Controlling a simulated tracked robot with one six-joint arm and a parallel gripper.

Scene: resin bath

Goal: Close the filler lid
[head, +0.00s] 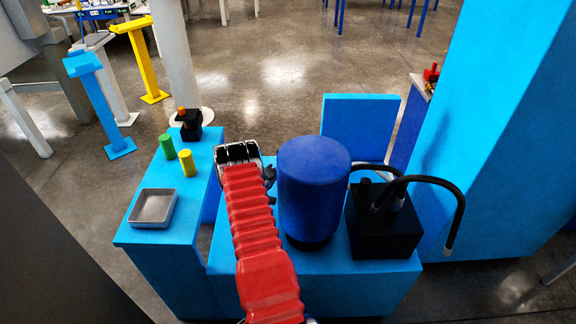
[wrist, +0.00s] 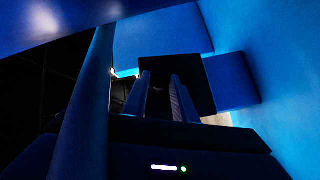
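The light blue square panel (head: 360,127), which looks like the filler lid, stands upright at the back of the light blue bath bench (head: 340,294). My gripper (head: 269,176) is beside the left of the dark blue cylinder (head: 314,190), in front and to the left of the panel, apart from it. In the wrist view my gripper's two fingers (wrist: 160,98) stand apart with a gap between them and nothing clearly held. A light blue surface (wrist: 160,38) lies beyond them; I cannot tell for sure which part it is. The filler opening is not clearly visible.
A black box (head: 383,226) with curved hoses stands right of the cylinder. On the left bench are a metal tray (head: 153,208), a green cylinder (head: 167,146), a yellow cylinder (head: 187,163) and a black device (head: 190,125). A tall blue wall (head: 500,130) rises on the right.

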